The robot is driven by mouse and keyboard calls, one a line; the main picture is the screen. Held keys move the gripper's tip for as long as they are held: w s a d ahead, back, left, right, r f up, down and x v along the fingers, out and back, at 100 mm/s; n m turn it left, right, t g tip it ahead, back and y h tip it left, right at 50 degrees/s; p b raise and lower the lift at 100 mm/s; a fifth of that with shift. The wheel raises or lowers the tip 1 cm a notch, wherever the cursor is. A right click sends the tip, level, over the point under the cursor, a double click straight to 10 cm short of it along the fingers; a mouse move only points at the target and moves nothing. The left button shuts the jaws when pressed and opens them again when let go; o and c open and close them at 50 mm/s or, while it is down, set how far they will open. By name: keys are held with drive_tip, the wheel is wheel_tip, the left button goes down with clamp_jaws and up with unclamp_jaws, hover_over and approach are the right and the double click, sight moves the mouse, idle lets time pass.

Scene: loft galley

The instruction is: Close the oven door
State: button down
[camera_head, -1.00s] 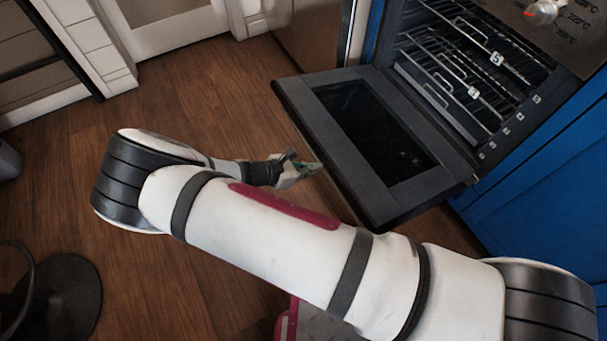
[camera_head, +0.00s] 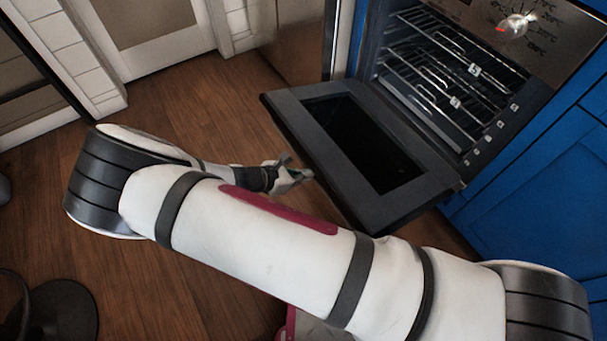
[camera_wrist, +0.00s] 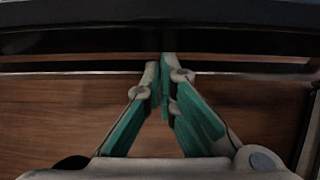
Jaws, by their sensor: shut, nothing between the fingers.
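The oven (camera_head: 525,100) is at the upper right of the head view, with its black door (camera_head: 420,190) folded down and open. The door's dark glass panel faces up, and wire racks (camera_head: 445,75) show inside the cavity. My gripper (camera_head: 308,172) is beside the door's outer edge, low near the floor; whether it touches the door I cannot tell. In the wrist view my gripper (camera_wrist: 160,75) has its green-padded fingers together at the tips, with nothing between them. A dark edge (camera_wrist: 160,14), likely the door's, crosses the top of that view.
Blue cabinets (camera_head: 540,190) stand right of the oven. White cabinetry (camera_head: 155,35) and a tiled wall end (camera_head: 75,55) are at the upper left. A round black base (camera_head: 60,312) stands at the lower left. Wooden floor (camera_head: 190,100) is clear between them.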

drive_tip(key=w+d+r+y+p, duration=0.1)
drive_tip(key=r+p, duration=0.3)
drive_tip(key=w+d+r+g+y+p, duration=0.1)
drive_tip(key=d+r+p, duration=0.1)
drive_tip(key=r, duration=0.3)
drive_tip(key=w+d+r+g+y+p, duration=0.1)
drive_tip(key=r+p, duration=0.3)
drive_tip(key=p, duration=0.1)
drive_tip(key=shift+d+r+p, duration=0.3)
drive_tip(key=shift+r, duration=0.1)
drive_tip(key=w+d+r+g+y+p, duration=0.1)
drive_tip(key=w+d+r+p, duration=0.3)
drive_tip(key=w+d+r, duration=0.4)
drive_tip(key=w+d+r+y+p, duration=0.1)
drive_tip(key=w+d+r+p, duration=0.2)
drive_tip(key=w+d+r, duration=0.5)
drive_tip(key=d+r, duration=0.4)
drive_tip(key=d, duration=0.4)
drive_tip(key=shift+w+d+r+g+y+p, duration=0.15)
drive_tip(key=shift+w+d+g+y+p, duration=0.25)
